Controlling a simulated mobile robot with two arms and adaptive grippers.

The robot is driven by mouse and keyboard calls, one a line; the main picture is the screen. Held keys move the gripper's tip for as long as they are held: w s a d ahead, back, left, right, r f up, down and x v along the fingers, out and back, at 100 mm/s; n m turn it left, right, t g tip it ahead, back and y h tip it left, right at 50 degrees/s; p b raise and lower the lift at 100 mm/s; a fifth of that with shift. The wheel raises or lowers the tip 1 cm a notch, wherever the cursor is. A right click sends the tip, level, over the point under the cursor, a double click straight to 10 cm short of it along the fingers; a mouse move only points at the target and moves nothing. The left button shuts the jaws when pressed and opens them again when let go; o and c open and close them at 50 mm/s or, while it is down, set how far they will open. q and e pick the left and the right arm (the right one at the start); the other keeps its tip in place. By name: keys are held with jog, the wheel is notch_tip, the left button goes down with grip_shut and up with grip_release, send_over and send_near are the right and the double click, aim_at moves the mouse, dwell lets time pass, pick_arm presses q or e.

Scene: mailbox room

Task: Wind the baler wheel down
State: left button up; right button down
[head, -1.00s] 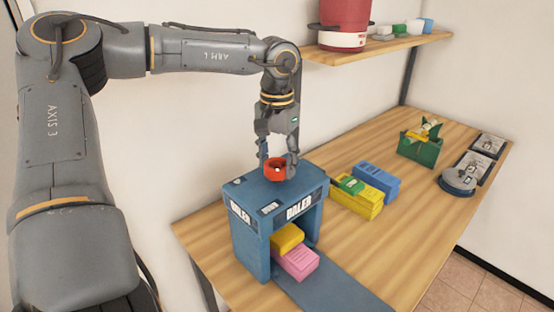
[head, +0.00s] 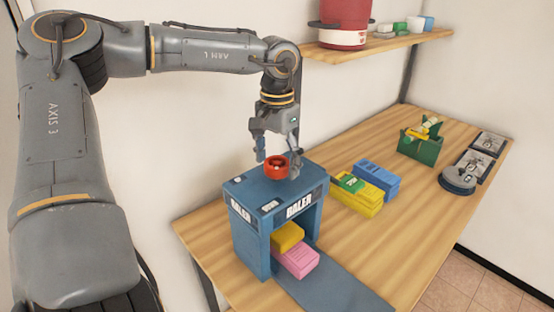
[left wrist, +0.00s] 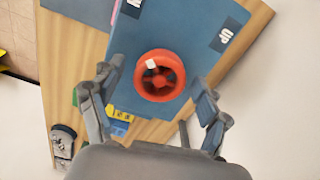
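The blue baler (head: 255,203) stands on the near left part of the wooden table. Its red wheel (head: 277,167) sits on top; in the left wrist view the wheel (left wrist: 160,75) shows from above, with spokes and a pale mark at its upper left. My left gripper (head: 279,160) points down over the wheel with its fingers spread wide, one on each side and clear of the rim. A yellow block (head: 286,236) lies on a pink block (head: 297,260) in the baler's opening. My right gripper is out of view.
Yellow (head: 357,199), blue and green blocks lie right of the baler. A green box (head: 420,146) and round and square devices stand farther right. A shelf (head: 375,48) with a red container hangs above.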

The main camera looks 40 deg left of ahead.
aim_at(277, 161)
pick_arm(q)
jog(key=shift+r, duration=0.2)
notch_tip(277, 161, up, 12)
jog(key=shift+f, duration=0.15)
dwell(0.8)
